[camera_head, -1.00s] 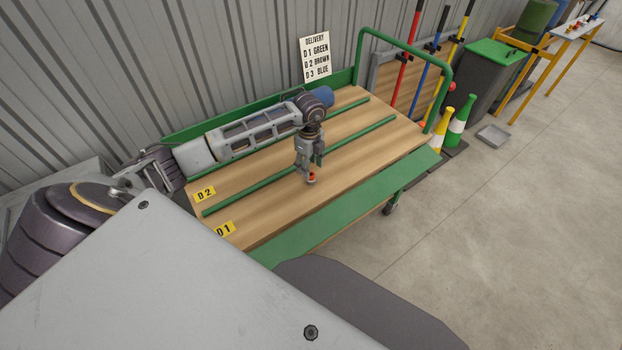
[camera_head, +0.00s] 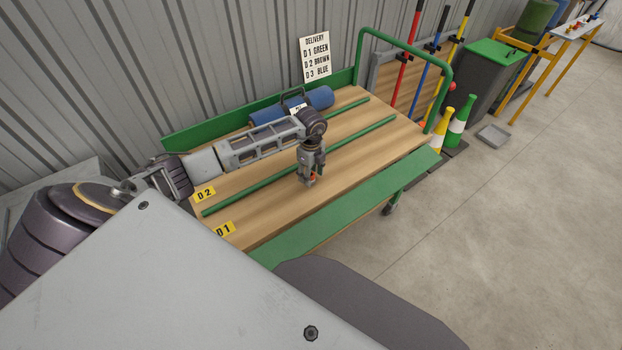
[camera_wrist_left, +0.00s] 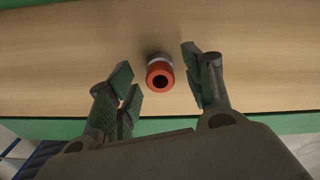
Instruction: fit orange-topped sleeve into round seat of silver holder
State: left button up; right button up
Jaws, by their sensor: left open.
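The orange-topped sleeve (camera_wrist_left: 159,79) shows in the left wrist view as an orange ring with a dark round hole. A silver-grey part (camera_wrist_left: 158,58), maybe the holder, shows just behind its top; I cannot tell whether the sleeve is seated in it. My left gripper (camera_wrist_left: 157,65) is open, with one finger on each side of the sleeve and visible gaps to both. In the head view the left gripper (camera_head: 308,180) points down at the cart deck, and a small orange bit (camera_head: 312,180) shows at its fingertips. My right gripper is not in view.
The wooden cart deck (camera_head: 262,222) has green strips and yellow D1 (camera_head: 224,229) and D2 (camera_head: 204,193) labels. A blue roll (camera_head: 320,97) lies at the back, behind my forearm. A green handle rail (camera_head: 447,75) stands at the right end. The deck right of the gripper is clear.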

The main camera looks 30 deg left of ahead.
pick_arm(q)
grip_shut()
dwell(0.3)
jog(key=shift+r, duration=0.1)
notch_tip(320, 180, up, 10)
dwell(0.8)
